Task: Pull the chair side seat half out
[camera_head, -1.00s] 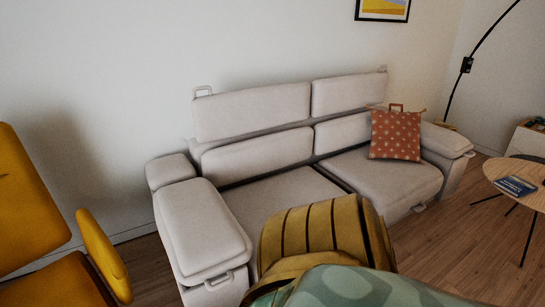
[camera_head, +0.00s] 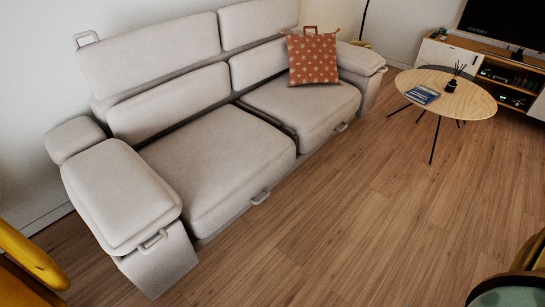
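A light grey sofa (camera_head: 150,72) stands against the wall with two seat cushions side by side. The left seat (camera_head: 215,165), nearer the yellow chair (camera_head: 28,262), has a small handle (camera_head: 260,196) on its front edge. The right seat (camera_head: 305,105) has a similar handle (camera_head: 341,127). Both seats look to be pushed in, their fronts about in line. The yellow chair shows only in part at the lower left. Neither of my grippers is in view.
A red patterned cushion (camera_head: 312,58) rests on the right seat. A round wooden table (camera_head: 470,98) with a book (camera_head: 422,94) stands to the right, before a TV cabinet (camera_head: 445,52). The wooden floor (camera_head: 345,220) before the sofa is clear.

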